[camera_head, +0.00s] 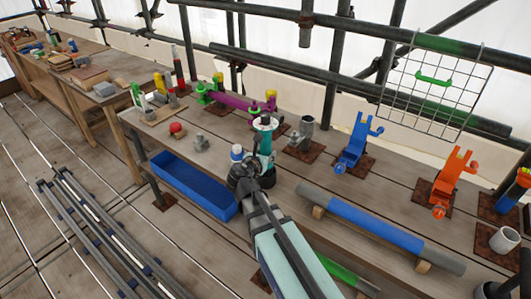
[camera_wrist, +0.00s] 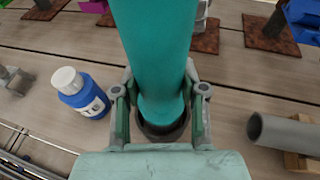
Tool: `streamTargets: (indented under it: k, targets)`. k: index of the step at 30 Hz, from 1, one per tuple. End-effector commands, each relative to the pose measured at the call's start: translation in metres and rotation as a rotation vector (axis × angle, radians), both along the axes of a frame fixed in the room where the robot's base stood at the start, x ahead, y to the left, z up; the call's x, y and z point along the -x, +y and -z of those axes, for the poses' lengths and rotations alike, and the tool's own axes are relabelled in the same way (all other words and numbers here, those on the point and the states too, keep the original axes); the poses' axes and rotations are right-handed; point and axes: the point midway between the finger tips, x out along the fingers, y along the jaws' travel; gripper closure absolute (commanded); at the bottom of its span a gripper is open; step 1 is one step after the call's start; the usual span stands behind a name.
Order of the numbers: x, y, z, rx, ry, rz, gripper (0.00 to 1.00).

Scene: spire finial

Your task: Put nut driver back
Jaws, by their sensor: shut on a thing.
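A thick teal cylindrical tool (camera_head: 266,145), which looks to be the nut driver, stands roughly upright over the long workbench (camera_head: 365,180). It has a dark and pale ringed top in the head view. My gripper (camera_head: 245,178) is shut on it near its lower part. In the wrist view the teal body (camera_wrist: 155,50) fills the middle between my two fingers (camera_wrist: 160,108). A dark round rim (camera_wrist: 163,130) shows at its near end. I cannot tell whether its lower end touches the bench.
A blue bottle with a white cap (camera_wrist: 82,95) stands close left of my gripper. A grey upright tube (camera_head: 306,130) stands on a rusty plate behind. A blue tray (camera_head: 190,187) is at left. A blue-sleeved pipe (camera_head: 375,227) lies on blocks at right. Blue and orange stands (camera_head: 453,180) are farther right.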

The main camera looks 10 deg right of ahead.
Motion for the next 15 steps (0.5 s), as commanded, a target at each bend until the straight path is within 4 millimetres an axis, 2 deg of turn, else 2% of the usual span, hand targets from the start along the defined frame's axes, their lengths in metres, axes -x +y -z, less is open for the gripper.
streamTargets:
  k: [15]
  targets:
    - [0.000, 0.000, 0.029, 0.002, -0.001, -0.001, 1.00]
